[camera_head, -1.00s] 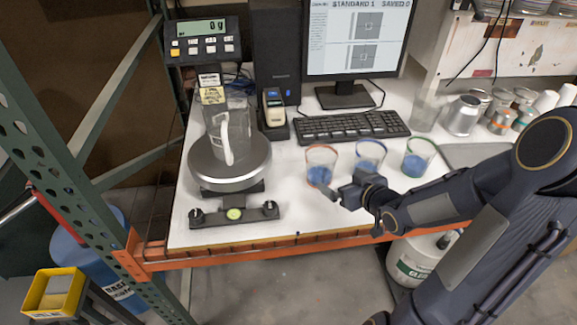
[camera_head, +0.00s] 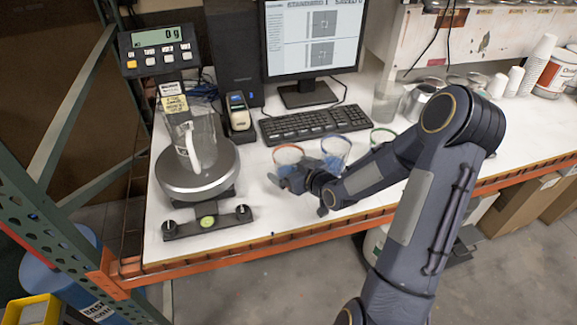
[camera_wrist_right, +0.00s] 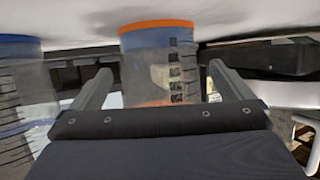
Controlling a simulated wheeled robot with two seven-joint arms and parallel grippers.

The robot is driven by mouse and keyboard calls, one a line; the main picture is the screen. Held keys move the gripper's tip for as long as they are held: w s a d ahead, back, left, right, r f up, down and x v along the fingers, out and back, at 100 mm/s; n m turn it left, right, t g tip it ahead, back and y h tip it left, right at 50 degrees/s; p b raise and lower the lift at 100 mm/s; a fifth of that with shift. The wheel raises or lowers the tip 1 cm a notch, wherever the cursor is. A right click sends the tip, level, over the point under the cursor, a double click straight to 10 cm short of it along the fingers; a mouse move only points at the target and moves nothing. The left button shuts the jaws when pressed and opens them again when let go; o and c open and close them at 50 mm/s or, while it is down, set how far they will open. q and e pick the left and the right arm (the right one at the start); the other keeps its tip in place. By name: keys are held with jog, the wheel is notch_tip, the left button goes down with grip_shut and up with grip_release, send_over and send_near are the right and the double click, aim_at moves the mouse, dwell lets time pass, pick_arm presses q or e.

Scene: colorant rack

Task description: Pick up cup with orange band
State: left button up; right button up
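The clear cup with the orange band (camera_head: 288,154) stands on the white table in the head view, with blue contents low in it. My right gripper (camera_head: 286,181) is open at its near side and hides its lower part. In the right wrist view the orange-rimmed cup (camera_wrist_right: 158,62) shows between the two spread fingers of my right gripper (camera_wrist_right: 160,72), with a gap on each side. I cannot tell how deep it sits between them. A cup with a blue band (camera_head: 336,148) stands just to its right in the head view. My left gripper is not in view.
A green-banded cup (camera_head: 383,136) is partly behind my right arm. A scale (camera_head: 198,180) with a clear pitcher (camera_head: 194,140) stands to the left. A keyboard (camera_head: 312,123) lies behind the cups. Bare table lies between the scale and the cups.

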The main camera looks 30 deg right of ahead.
jog(key=c, duration=1)
jog(key=shift+r, duration=0.15)
